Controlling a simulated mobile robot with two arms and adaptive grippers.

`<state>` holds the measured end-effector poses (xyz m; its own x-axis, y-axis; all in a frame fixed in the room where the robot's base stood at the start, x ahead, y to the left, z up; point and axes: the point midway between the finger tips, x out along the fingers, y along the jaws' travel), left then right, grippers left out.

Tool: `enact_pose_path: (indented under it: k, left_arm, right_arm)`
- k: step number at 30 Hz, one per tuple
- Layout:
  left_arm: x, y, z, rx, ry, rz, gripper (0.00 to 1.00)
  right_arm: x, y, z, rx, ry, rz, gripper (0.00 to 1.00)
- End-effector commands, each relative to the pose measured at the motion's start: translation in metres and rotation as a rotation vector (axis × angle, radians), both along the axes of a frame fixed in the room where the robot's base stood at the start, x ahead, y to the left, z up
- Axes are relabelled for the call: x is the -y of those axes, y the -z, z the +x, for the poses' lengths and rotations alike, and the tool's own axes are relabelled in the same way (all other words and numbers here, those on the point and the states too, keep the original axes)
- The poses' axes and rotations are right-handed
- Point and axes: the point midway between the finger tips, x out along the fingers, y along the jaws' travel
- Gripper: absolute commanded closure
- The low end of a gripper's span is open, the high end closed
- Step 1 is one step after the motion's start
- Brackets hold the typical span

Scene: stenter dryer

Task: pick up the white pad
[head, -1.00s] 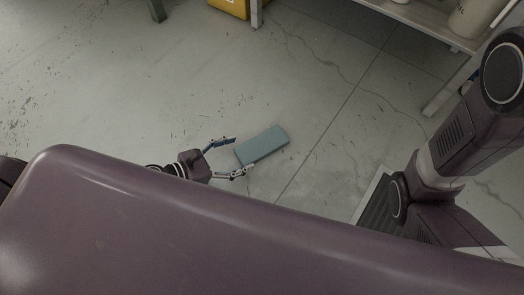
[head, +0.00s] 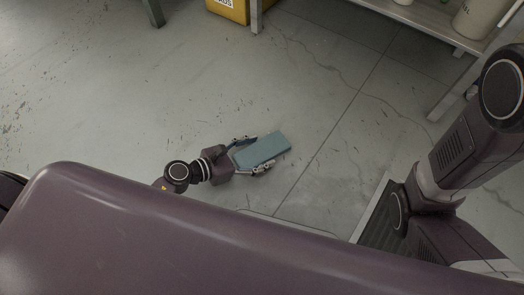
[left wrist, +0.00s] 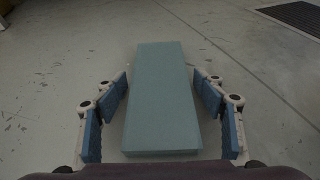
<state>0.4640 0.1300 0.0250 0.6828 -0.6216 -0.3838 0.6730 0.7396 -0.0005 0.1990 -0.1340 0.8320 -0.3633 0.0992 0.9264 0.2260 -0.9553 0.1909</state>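A flat rectangular pad (head: 264,149), pale blue-green rather than white in these views, lies on the concrete floor in the middle of the head view. It also fills the centre of the left wrist view (left wrist: 163,95). My left gripper (head: 254,154) is open around the near end of the pad, with one finger on each long side. In the left wrist view a gap shows between the pad and each blue-lined finger (left wrist: 164,98). My right arm shows at the right of the head view, but its gripper is out of view.
A bench (head: 432,18) with pale containers stands at the top right. A yellow box (head: 229,10) is at the top. A dark floor grate (left wrist: 297,17) lies at the far right in the left wrist view. The floor around the pad is clear.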

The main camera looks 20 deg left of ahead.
Motion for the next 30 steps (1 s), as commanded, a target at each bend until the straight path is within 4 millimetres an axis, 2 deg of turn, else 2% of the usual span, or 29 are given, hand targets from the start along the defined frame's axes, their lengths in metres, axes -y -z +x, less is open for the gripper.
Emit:
enact_pose_path:
  k: [1, 11, 22, 26, 30]
  left_arm:
    - [0.000, 0.000, 0.000, 0.000, 0.000, 0.000, 0.44]
    - [0.000, -0.001, 0.000, 0.001, 0.000, -0.001, 0.79]
    - [0.000, -0.007, 0.000, 0.001, 0.000, 0.000, 0.79]
    - [0.000, -0.019, 0.000, 0.001, 0.000, 0.000, 0.79]
    - [-0.001, -0.042, 0.000, 0.003, 0.000, 0.000, 0.79]
  right_arm:
    - [0.000, 0.000, 0.000, 0.000, 0.000, 0.000, 0.66]
    - [0.000, 0.000, 0.000, 0.000, 0.000, 0.000, 0.66]
    - [0.000, -0.006, 0.000, 0.000, 0.000, 0.000, 0.66]
    - [0.000, -0.016, 0.000, -0.001, 0.000, 0.000, 0.66]
    - [0.000, -0.035, 0.001, -0.001, 0.000, 0.000, 0.66]
